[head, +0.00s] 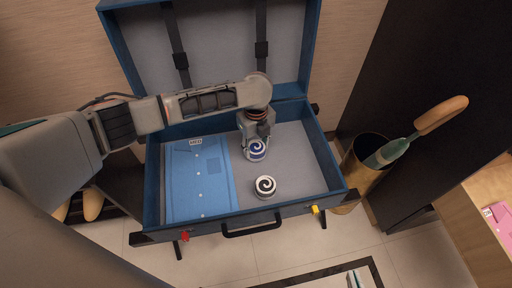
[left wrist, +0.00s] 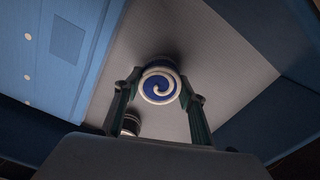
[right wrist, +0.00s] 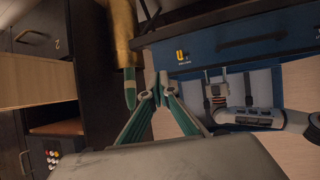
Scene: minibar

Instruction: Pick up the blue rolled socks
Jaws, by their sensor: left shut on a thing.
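The blue rolled socks (head: 255,150), with a blue and white spiral end, are in the open blue suitcase (head: 153,190). My left gripper (head: 256,135) reaches down into the suitcase and is shut on them. In the left wrist view the blue rolled socks (left wrist: 159,86) sit between the two fingertips. I cannot tell whether they still touch the suitcase floor. My right gripper (right wrist: 157,88) shows only in the right wrist view, with its fingertips together and nothing between them.
Black and white rolled socks (head: 265,186) lie in front of the blue ones. A folded blue shirt (head: 200,180) fills the suitcase's left side. A brass bin (head: 362,172) holding a green, wooden-handled item (head: 415,135) stands right of the suitcase.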

